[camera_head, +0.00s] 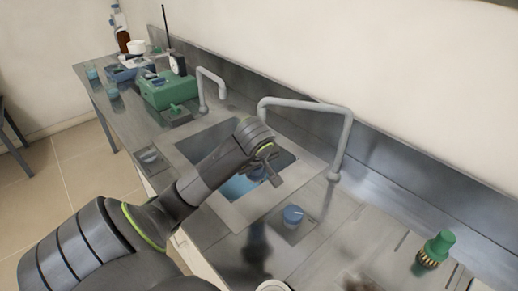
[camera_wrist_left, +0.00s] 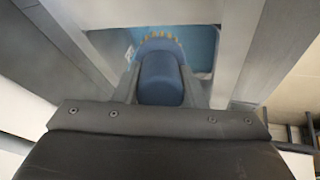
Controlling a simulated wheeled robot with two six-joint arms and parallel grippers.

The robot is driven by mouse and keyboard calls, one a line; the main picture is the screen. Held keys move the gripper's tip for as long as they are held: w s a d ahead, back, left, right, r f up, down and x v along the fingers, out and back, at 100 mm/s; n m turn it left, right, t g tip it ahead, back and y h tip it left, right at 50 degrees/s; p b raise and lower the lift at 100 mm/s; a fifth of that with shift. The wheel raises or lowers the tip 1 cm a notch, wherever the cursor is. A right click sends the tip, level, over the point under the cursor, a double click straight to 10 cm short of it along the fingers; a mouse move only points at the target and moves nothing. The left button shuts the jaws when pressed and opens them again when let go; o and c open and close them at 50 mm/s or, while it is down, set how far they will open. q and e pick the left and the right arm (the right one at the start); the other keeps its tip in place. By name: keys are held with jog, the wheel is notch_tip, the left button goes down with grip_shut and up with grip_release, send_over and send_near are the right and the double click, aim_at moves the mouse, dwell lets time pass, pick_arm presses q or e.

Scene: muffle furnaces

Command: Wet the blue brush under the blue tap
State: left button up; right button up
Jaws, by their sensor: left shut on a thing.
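My left gripper (camera_head: 264,168) reaches over the sink (camera_head: 233,210) and is shut on the blue brush (camera_wrist_left: 160,82). In the left wrist view the brush's rounded blue body sits between the fingers, with yellowish bristles (camera_wrist_left: 158,37) showing at its far end. In the head view the gripper mostly hides the brush. A large grey pipe tap (camera_head: 305,104) arches near the gripper, and a smaller grey one (camera_head: 211,76) stands farther back. A round blue knob (camera_head: 292,214) sits on a plate on the near counter. I cannot tell whether water is running. My right gripper is not in view.
A green device (camera_head: 167,90), blue-lidded containers and a brown bottle (camera_head: 123,40) stand at the far left. The metal backsplash (camera_head: 390,165) runs behind the taps. Dark blurred patches mark the near counter.

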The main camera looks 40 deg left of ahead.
pick_arm(q)
jog(key=b, duration=0.1)
jog(key=w+a+b, duration=0.1)
jog(key=shift+w+a+f+b, duration=0.1)
jog(key=shift+w+f+b, duration=0.2)
jog(key=shift+f, duration=0.1)
jog(key=shift+w+a+f+b, duration=0.15)
jog(key=shift+w+a+b, duration=0.35)
jog(key=shift+w+a, duration=0.9)
jog(key=shift+w, duration=0.05)
jog(key=w+a+f+b, duration=0.1)
jog(key=w+a+b, duration=0.2)
jog(key=w+a, duration=0.2)
jog(key=shift+w+a+f+b, duration=0.15)
jog(key=shift+w+f+b, duration=0.1)
jog(key=shift+f+b, duration=0.1)
